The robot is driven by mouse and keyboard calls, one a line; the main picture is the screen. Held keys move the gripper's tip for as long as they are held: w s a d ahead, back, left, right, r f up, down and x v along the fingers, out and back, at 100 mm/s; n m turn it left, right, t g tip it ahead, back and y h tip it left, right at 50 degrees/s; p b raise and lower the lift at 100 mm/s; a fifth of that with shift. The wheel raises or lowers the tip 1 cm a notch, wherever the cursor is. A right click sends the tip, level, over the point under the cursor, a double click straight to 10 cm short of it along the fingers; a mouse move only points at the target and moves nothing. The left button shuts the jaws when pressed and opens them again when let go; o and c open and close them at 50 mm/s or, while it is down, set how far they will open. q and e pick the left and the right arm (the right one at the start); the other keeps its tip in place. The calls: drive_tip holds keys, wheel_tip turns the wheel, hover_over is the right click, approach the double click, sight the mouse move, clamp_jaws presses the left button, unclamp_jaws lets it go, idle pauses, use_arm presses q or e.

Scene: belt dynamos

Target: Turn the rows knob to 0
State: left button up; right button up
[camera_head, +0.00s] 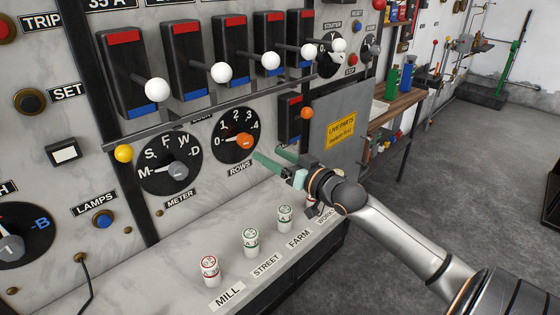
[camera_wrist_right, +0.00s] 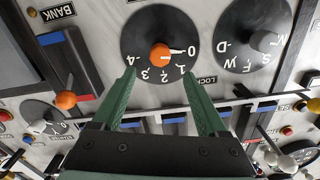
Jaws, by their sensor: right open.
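The rows knob (camera_head: 244,141) is a small orange knob on a round black dial marked 0 to 4, above the ROWS label. In the right wrist view the knob (camera_wrist_right: 160,56) shows upside down, and its pale mark appears to point toward the 0. My right gripper (camera_head: 268,156) has green fingers and is just right of and below the dial, apart from the knob. In the right wrist view its open fingers (camera_wrist_right: 160,76) are spread to either side of the knob's line, with nothing between them. My left gripper is out of view.
The meter dial (camera_head: 177,168) is left of the rows dial. A bar (camera_head: 210,113) and white-ball levers (camera_head: 222,72) stick out above. Several labelled cylinders (camera_head: 250,242) stand on the ledge below. A yellow-signed grey panel (camera_head: 338,132) stands to the right.

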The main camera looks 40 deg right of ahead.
drive_tip(key=shift+s+d, duration=0.1)
drive_tip(key=shift+s, duration=0.95)
drive_tip(key=shift+f, duration=0.1)
